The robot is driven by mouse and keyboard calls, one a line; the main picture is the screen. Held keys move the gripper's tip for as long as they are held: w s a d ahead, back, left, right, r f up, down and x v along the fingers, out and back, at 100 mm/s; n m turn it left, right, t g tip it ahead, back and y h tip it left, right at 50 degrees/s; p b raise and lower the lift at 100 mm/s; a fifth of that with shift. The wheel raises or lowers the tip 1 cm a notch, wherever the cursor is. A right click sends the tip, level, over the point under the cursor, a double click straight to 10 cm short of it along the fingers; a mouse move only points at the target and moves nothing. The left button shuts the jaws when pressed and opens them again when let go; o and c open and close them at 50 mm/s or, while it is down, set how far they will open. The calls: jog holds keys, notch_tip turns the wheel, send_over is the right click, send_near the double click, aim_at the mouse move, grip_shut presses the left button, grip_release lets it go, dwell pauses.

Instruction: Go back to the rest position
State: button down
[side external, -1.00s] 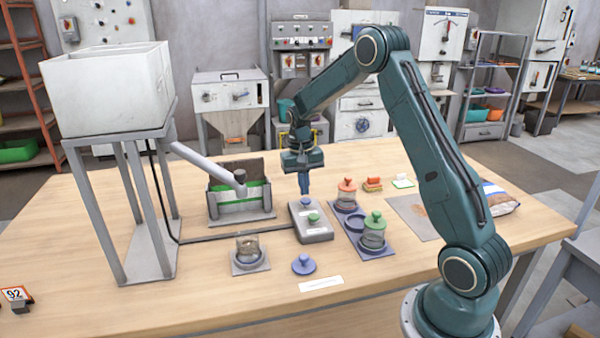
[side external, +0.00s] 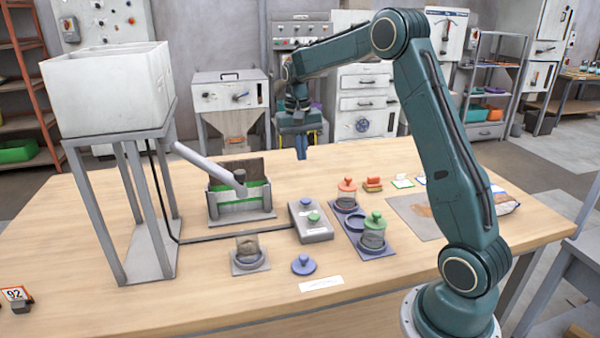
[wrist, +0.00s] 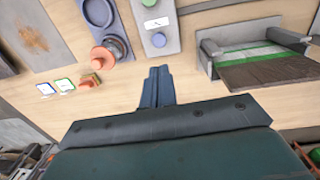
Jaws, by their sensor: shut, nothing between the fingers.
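My gripper (side external: 301,147) is shut and empty, pointing down in the air above the back part of the table. In the wrist view its closed blue fingers (wrist: 158,82) show against bare wood. The grey button box (side external: 311,222), with a blue and a green button on top, stands below and in front of it, apart from the fingers. The box also shows at the top of the wrist view (wrist: 155,40).
A holder tray (side external: 350,229) carries jars with orange and green knobbed lids. A jar (side external: 248,250) and a loose blue lid (side external: 304,265) sit at the front. The hopper (side external: 105,88) stands at left on its frame, its spout near the grey-green bag holder (side external: 240,204).

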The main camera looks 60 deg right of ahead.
jog(key=shift+a+r, duration=0.1)
jog(key=s+a+r+n+t, duration=0.3)
jog(key=s+a+r+n, duration=0.1)
jog(key=s+a+r, duration=0.75)
jog(key=s+a+f+n+t, duration=0.1)
jog(key=s+a+n, duration=0.1)
jog(key=s+a, duration=0.3)
jog(key=s+a+f+n+t, duration=0.2)
jog(key=s+a, duration=0.3)
jog(key=s, duration=0.4)
jog(key=shift+s+a+f+n, duration=0.2)
jog(key=shift+a+f+n, duration=0.05)
jog(key=shift+n, duration=0.25)
